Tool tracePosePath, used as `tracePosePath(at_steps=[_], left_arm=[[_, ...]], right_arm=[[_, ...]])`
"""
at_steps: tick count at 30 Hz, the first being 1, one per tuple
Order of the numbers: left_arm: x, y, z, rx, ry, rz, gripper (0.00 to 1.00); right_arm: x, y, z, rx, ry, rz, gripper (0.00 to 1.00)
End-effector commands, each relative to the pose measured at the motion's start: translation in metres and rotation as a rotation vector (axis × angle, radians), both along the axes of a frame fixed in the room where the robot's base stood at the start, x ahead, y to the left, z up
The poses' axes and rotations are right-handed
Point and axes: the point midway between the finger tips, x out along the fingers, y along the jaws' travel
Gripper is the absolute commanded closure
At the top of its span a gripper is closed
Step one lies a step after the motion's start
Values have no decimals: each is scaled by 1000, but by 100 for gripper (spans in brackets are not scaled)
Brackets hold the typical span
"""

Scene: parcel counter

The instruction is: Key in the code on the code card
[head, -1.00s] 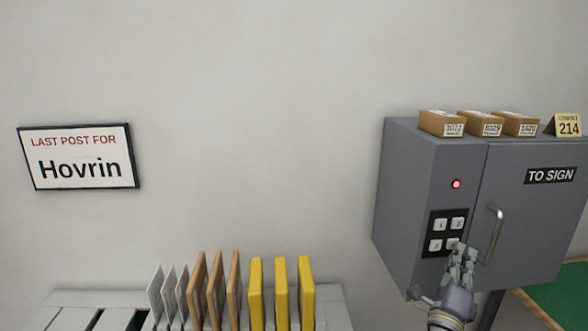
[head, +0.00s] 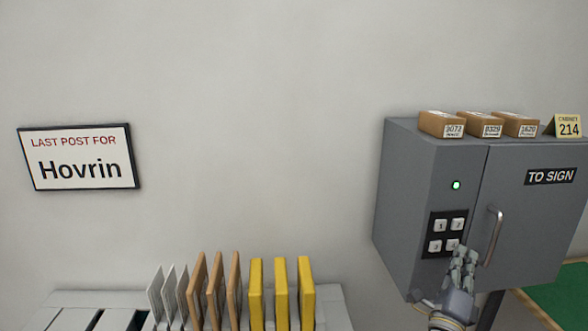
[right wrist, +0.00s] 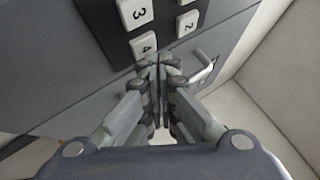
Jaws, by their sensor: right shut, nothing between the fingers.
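The code card (head: 568,126) is a yellow tent card reading "CABINET 214" on top of the grey cabinet (head: 408,190). The keypad (head: 436,249) on the cabinet front is a black panel with white keys 1, 2, 3 and 4. A small lamp (head: 456,185) above it glows green. My right gripper (head: 465,252) is shut and empty, close to the 4 key (head: 453,245) at the keypad's lower right. In the right wrist view its fingertips (right wrist: 158,62) are together beside the 4 key (right wrist: 143,44); touching or not is unclear. My left gripper is not in view.
The cabinet door, marked "TO SIGN" (head: 550,176), is closed, with a metal handle (head: 493,237) close to my right gripper. Brown parcels (head: 441,124) sit on the cabinet. Upright envelopes (head: 255,293) stand in a rack at lower middle. A sign (head: 80,158) reads "LAST POST FOR Hovrin".

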Motion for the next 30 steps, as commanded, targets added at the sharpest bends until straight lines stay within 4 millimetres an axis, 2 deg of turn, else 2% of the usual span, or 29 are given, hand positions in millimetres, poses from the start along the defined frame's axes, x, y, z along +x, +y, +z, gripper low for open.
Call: tracePosePath(at_steps=[11, 24, 30], left_arm=[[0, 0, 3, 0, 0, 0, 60], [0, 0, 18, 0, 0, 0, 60], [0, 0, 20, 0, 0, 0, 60]], right_arm=[[-5, -1, 1, 0, -1, -1, 100], [-49, -4, 1, -1, 1, -2, 100], [-61, -5, 0, 1, 0, -1, 100]])
